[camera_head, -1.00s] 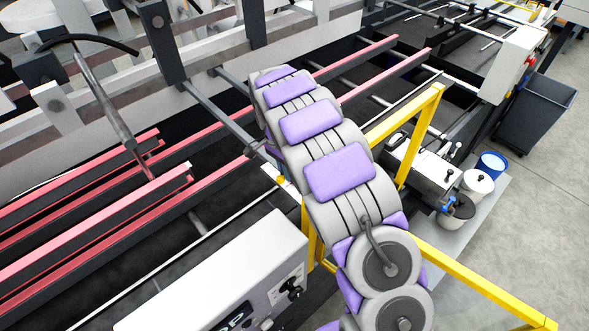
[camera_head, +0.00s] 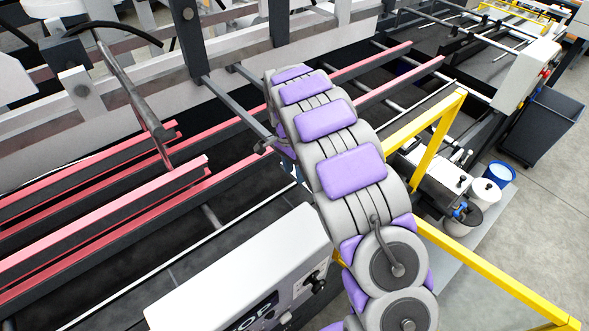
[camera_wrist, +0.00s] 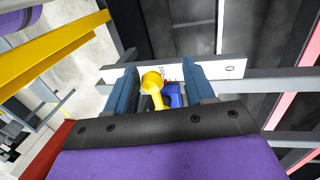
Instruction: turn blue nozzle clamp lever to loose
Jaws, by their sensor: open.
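In the wrist view, my gripper (camera_wrist: 157,76) is open, with one blue-grey finger on each side of a yellow round-ended lever (camera_wrist: 152,82). The lever's stem runs down toward my gripper's dark palm. A blue clamp block (camera_wrist: 173,95) sits just right of the lever, also between the fingers and partly hidden. I cannot tell whether either finger touches the lever. A white marked plate (camera_wrist: 232,70) lies behind, with a "0" at its right end; its other lettering is mostly covered. In the head view my arm hides the gripper and the clamp.
Yellow guard rails (camera_head: 437,137) stand right of my arm. Red-topped rails (camera_head: 150,215) and a dark rod cross the machine on the left. A white control box (camera_head: 245,275) is at the front. Pots, including a blue one (camera_head: 500,172), stand at the right.

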